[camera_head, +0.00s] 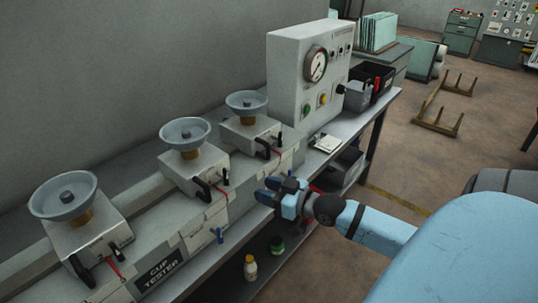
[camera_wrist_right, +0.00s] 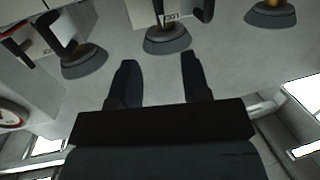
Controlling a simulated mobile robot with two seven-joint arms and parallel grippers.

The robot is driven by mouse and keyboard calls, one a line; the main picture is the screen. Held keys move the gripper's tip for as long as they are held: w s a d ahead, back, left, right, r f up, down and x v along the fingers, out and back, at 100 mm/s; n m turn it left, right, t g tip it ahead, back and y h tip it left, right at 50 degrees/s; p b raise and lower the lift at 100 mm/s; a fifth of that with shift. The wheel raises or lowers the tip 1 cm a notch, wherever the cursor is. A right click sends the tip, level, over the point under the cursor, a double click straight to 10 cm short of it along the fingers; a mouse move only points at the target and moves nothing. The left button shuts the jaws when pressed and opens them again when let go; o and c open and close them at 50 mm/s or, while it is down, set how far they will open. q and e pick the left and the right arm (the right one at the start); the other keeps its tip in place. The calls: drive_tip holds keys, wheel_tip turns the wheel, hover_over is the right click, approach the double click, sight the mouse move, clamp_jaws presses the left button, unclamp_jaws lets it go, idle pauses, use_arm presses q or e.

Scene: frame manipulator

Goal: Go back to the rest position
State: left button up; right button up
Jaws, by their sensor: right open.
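My right gripper (camera_head: 279,190) is in front of the bench, beside the rightmost test station. In the right wrist view its two dark fingers (camera_wrist_right: 161,82) are apart with nothing between them. The cup tester (camera_head: 160,268) runs along the bench with three stations, each bearing a grey dish: a near one (camera_head: 63,196), a middle one (camera_head: 185,133) and a far one (camera_head: 247,103). The dishes also show in the right wrist view, one of them at the top middle (camera_wrist_right: 167,42). I cannot tell whether the gripper touches the tester. My left gripper is not in view.
A gauge box (camera_head: 295,75) stands on the bench behind the far station, with a black bin (camera_head: 372,82) beyond it. A yellow-capped bottle (camera_head: 250,267) and a green-lidded jar (camera_head: 277,246) stand on the lower shelf. The floor (camera_head: 420,165) to the right is mostly clear.

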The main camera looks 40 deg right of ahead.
drive_tip(key=shift+s, duration=0.15)
idle(0.5)
drive_tip(key=s+a+f+g+p, duration=0.2)
drive_tip(key=s+a+f+p, duration=0.1)
drive_tip(key=s+a+f, duration=0.4)
drive_tip(key=s+a+f+g+h+p, duration=0.1)
drive_tip(key=s+a+f+g+p, duration=0.2)
drive_tip(key=s+a+f, duration=0.3)
drive_tip(key=a+f+p, duration=0.1)
drive_tip(key=a+f, duration=0.2)
drive_tip(key=a, duration=0.4)
drive_tip(key=shift+s+a+f, duration=0.15)
drive_tip(key=shift+s+f, duration=0.05)
drive_tip(key=shift+s, duration=0.15)
